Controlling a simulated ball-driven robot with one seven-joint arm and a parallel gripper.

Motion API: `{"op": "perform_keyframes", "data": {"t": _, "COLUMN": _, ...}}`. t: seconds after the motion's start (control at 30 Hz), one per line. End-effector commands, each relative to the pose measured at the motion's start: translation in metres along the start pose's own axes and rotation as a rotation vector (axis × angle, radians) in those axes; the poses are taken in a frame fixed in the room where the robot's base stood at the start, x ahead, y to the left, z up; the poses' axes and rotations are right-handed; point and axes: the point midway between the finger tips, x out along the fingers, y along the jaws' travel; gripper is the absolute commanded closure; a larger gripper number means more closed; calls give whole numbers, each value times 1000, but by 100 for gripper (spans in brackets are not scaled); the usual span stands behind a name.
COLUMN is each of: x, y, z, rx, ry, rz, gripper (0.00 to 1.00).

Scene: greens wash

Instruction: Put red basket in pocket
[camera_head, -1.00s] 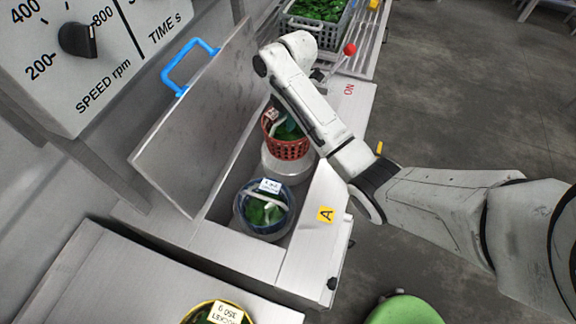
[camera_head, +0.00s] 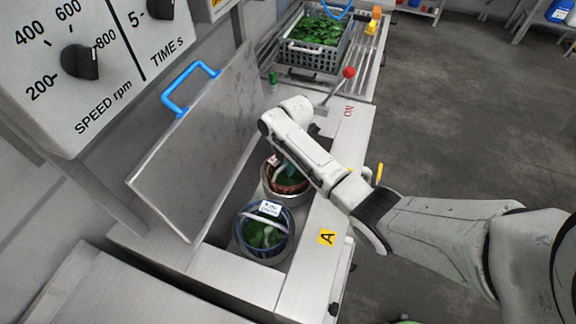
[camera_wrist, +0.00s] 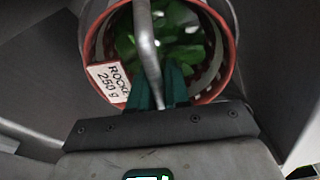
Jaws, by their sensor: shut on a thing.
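The red basket (camera_head: 284,183) holds greens and has a white tag reading ROCKET 250 g. In the head view it sits low inside the round silver pocket (camera_head: 287,200) of the open machine, with the pocket's wall around it. In the wrist view, the red rim (camera_wrist: 234,58) and the metal handle over the greens show. My gripper (camera_wrist: 158,88) is shut on the basket's handle, its teal fingers above the greens. My arm hides part of the basket in the head view. Whether the basket touches the pocket floor is hidden.
A blue basket (camera_head: 265,232) of greens sits in the nearer pocket. The raised lid (camera_head: 195,150) with a blue handle stands at the left. A lever with a red knob (camera_head: 349,72) and a grey crate (camera_head: 300,58) of greens are behind.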

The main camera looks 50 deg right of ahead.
Motion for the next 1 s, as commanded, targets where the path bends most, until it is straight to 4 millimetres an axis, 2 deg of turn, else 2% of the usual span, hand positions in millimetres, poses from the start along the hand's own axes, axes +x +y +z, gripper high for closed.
{"op": "perform_keyframes", "data": {"t": 0.33, "x": 2, "y": 1, "z": 1, "rx": 0, "ry": -1, "rz": 3, "gripper": 100}}
{"op": "perform_keyframes", "data": {"t": 0.37, "x": 3, "y": 0, "z": 0, "rx": 0, "ry": 0, "rz": 1, "gripper": 82}}
{"op": "perform_keyframes", "data": {"t": 0.63, "x": 2, "y": 0, "z": 0, "rx": 0, "ry": 0, "rz": 1, "gripper": 58}}
{"op": "perform_keyframes", "data": {"t": 0.87, "x": 1, "y": 0, "z": 0, "rx": 0, "ry": 0, "rz": 2, "gripper": 58}}
{"op": "perform_keyframes", "data": {"t": 1.0, "x": -10, "y": 1, "z": 0, "rx": -1, "ry": 0, "rz": 4, "gripper": 58}}
